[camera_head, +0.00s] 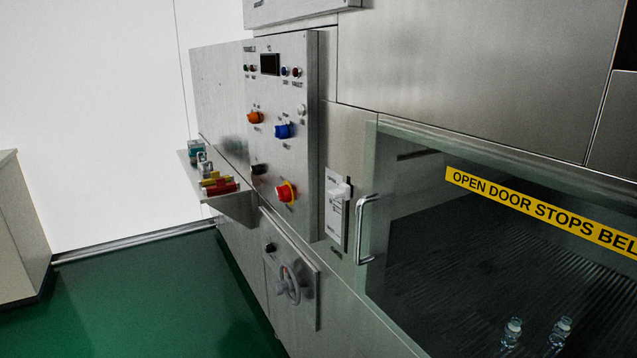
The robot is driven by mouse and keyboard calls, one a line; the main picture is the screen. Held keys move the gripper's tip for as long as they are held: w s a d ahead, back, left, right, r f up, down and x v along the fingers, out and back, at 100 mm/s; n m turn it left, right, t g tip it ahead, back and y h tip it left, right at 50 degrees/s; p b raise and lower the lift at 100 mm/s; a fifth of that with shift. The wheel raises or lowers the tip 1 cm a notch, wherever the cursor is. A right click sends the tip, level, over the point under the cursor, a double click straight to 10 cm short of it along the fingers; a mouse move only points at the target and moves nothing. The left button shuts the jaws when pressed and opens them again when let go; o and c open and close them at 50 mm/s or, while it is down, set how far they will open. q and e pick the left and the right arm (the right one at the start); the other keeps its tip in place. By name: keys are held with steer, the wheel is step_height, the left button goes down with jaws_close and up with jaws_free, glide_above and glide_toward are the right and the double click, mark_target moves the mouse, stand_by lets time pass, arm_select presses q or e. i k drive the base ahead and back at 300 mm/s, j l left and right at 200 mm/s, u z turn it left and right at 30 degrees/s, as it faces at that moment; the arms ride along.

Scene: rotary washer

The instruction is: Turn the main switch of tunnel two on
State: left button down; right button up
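A grey control panel (282,135) stands on the steel machine, left of the middle. Its small heading at the top left seems to read "TUNNEL 2", though it is blurred. It carries an orange knob (255,117), a blue knob (283,131), a black knob (259,169) and a red knob on a yellow base (286,192). The labels are too small to read, so I cannot tell which knob is the main switch or its position. A dark display (270,64) and several small lamps sit at the top. Neither gripper is in view.
A shelf (236,206) with small coloured items juts out left of the panel. Below is a handwheel (288,285). To the right are a white switch unit (337,205) and a glass door with a handle (361,230); small bottles stand behind the glass. Green floor (150,290) is clear at left.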

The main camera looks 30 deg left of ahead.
mark_target(284, 193)
steer(key=i+j+z, duration=0.1)
steer(key=j, duration=0.4)
steer(key=i+j+z, duration=0.1)
steer(key=j, duration=0.4)
steer(key=i+j+z, duration=0.1)
steer(key=j, duration=0.4)
steer(key=i+j+z, duration=0.1)
steer(key=i+j, duration=0.15)
steer(key=j, duration=0.3)
steer(key=j+z, duration=0.1)
steer(key=j, duration=0.4)
steer(key=i, duration=0.05)
